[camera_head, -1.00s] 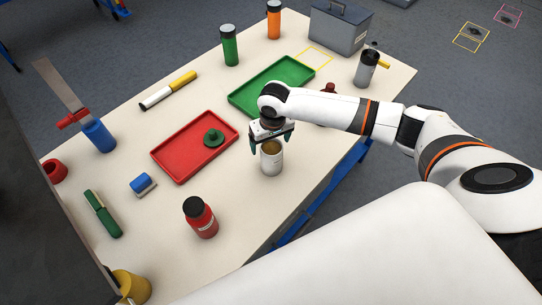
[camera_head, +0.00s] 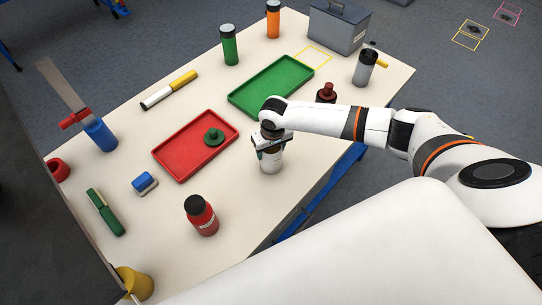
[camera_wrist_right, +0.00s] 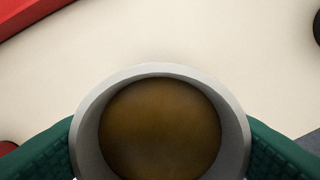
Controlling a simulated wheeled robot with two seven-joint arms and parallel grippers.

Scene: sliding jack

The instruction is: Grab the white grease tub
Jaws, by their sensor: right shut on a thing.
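The white grease tub (camera_head: 271,161) stands upright on the table near its right front edge, beside the red tray. Its open top shows brown grease (camera_wrist_right: 160,128) inside in the right wrist view, with the pale rim (camera_wrist_right: 162,70) around it. My right gripper (camera_head: 271,147) is over the tub from above, with its green finger pads on both sides of the rim, shut on it. In the head view the gripper hides the tub's upper part. My left gripper is not in view.
A green tray (camera_head: 272,88) lies behind. A red bottle (camera_head: 201,216) stands front left of the tub, and a dark red knobbed piece (camera_head: 326,93) stands behind my arm. Bare table surrounds the tub's left side.

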